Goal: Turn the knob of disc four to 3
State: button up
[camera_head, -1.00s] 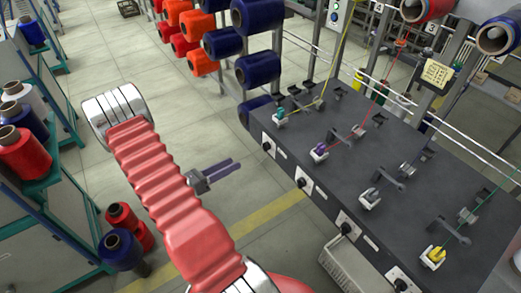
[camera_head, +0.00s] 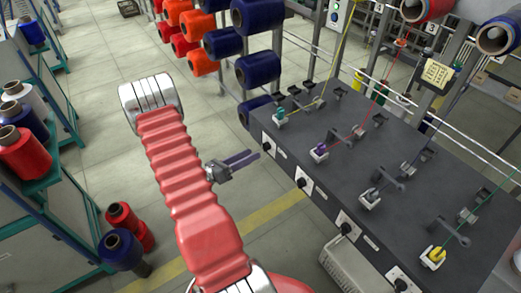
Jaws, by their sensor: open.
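The dark bench (camera_head: 350,150) has a row of knobs on its front face. The first knob (camera_head: 267,146) is at the far left end, followed by a second knob (camera_head: 301,183), a third knob (camera_head: 345,228) and another knob (camera_head: 401,285) at the near right end. White labels sit beside them, too small to read, so I cannot tell the knob settings or which one is disc four's. My gripper (camera_head: 256,155) is open and empty, its two dark fingers pointing right.
Yarn guides stand on the bench top, with teal, purple and yellow pieces among them. A grey crate (camera_head: 352,268) is on the floor below the bench front. A rack of orange and blue bobbins (camera_head: 222,45) stands behind. Open floor (camera_head: 110,65) lies to the left.

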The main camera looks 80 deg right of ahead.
aim_at(266, 147)
jog(key=shift+x, duration=2.85)
jog(key=shift+c, duration=0.3)
jog(key=c, duration=1)
jog(key=shift+m, duration=0.4)
jog(key=m, duration=1.1)
